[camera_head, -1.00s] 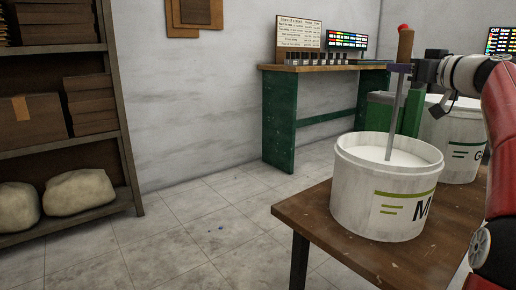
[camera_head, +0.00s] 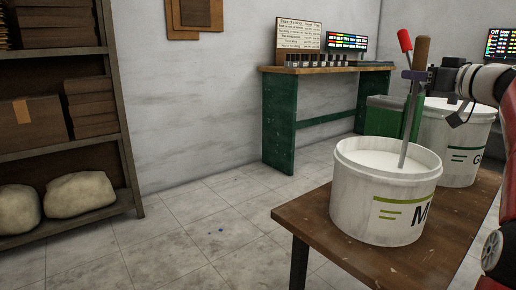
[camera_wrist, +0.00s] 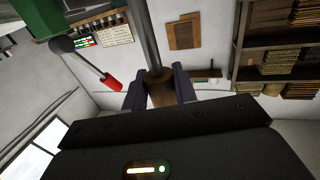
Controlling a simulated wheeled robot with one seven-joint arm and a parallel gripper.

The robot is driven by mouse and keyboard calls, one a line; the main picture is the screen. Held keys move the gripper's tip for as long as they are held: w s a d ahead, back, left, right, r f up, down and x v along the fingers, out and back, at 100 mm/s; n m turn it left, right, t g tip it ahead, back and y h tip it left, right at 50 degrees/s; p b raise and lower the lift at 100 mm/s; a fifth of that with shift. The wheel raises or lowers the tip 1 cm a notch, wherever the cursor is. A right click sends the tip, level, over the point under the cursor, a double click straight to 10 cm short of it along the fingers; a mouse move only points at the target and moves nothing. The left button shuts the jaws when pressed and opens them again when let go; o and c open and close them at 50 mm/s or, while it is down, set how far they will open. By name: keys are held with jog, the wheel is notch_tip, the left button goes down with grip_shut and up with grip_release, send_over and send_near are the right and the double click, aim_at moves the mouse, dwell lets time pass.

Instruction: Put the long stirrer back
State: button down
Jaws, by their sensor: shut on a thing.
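The long stirrer has a brown wooden handle (camera_head: 422,52) and a straight grey metal rod (camera_head: 409,125). My gripper (camera_head: 414,75) is shut on it at the lower part of the handle. In the wrist view the handle (camera_wrist: 160,93) sits between the two purple fingers. The stirrer leans, its top to the right. Its rod goes down into the white contents of the front bucket (camera_head: 380,205), near the bucket's right side. The rod's lower end is hidden in the contents.
The bucket stands on a brown table (camera_head: 325,225). A second white bucket (camera_head: 465,135) stands behind it to the right. A red-handled lever (camera_head: 404,41) rises behind the stirrer. A green workbench (camera_head: 280,120) stands by the wall and shelves (camera_head: 125,150) at left.

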jog(key=a+b, duration=0.2)
jog(key=a, duration=0.6)
jog(key=shift+s, duration=0.45)
jog(key=shift+s+a+r, duration=0.1)
jog(key=shift+s, duration=0.05)
